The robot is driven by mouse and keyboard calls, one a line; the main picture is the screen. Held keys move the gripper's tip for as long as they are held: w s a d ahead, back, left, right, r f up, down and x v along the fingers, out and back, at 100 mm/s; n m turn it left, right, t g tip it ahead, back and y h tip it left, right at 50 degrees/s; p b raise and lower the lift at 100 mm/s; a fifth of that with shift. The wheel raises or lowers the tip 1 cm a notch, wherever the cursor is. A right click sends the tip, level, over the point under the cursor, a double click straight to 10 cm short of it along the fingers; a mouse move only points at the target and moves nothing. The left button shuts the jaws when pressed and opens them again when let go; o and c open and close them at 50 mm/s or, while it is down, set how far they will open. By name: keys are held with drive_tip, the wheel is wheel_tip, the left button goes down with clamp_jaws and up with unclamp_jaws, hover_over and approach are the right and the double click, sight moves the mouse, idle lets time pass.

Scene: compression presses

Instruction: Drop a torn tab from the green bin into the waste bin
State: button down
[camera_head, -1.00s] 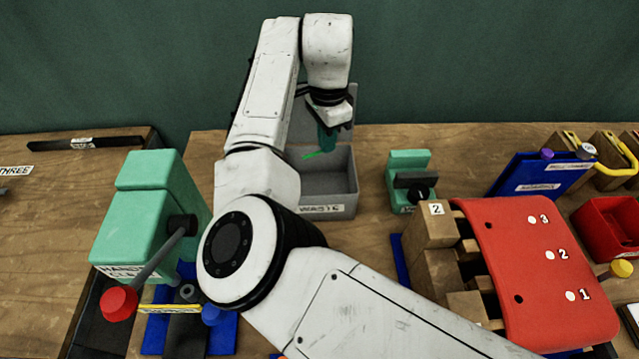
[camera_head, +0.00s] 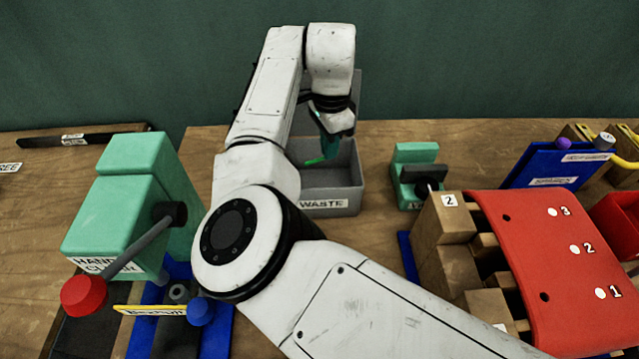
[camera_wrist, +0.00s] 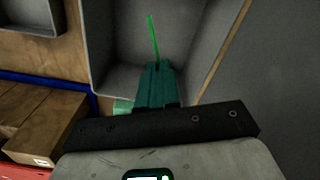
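My gripper (camera_head: 330,143) has teal fingers closed together, pointing down over the open grey bin labelled WASTE (camera_head: 330,205). A thin bright green strip, the torn tab (camera_head: 316,161), sticks out from the fingertips, above the bin's inside. In the wrist view the teal fingers (camera_wrist: 157,72) are together, and the green tab (camera_wrist: 153,38) extends from their tips against the grey waste bin wall (camera_wrist: 115,40). The tab's held end is hidden between the fingers. I cannot make out a green bin in either view.
A green hand press (camera_head: 125,215) with a red-knobbed lever stands left. A small green press (camera_head: 412,170) stands right of the waste bin. Wooden blocks (camera_head: 445,250) and a red numbered panel (camera_head: 550,260) fill the front right. A blue board (camera_head: 555,165) stands behind.

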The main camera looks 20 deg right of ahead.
drive_tip(key=c, duration=1.8)
unclamp_jaws()
drive_tip(key=o, duration=0.5)
drive_tip(key=shift+r, duration=0.2)
wheel_tip(320, 180, up, 10)
drive_tip(key=shift+r+b, duration=0.25)
drive_tip(key=shift+b, duration=0.35)
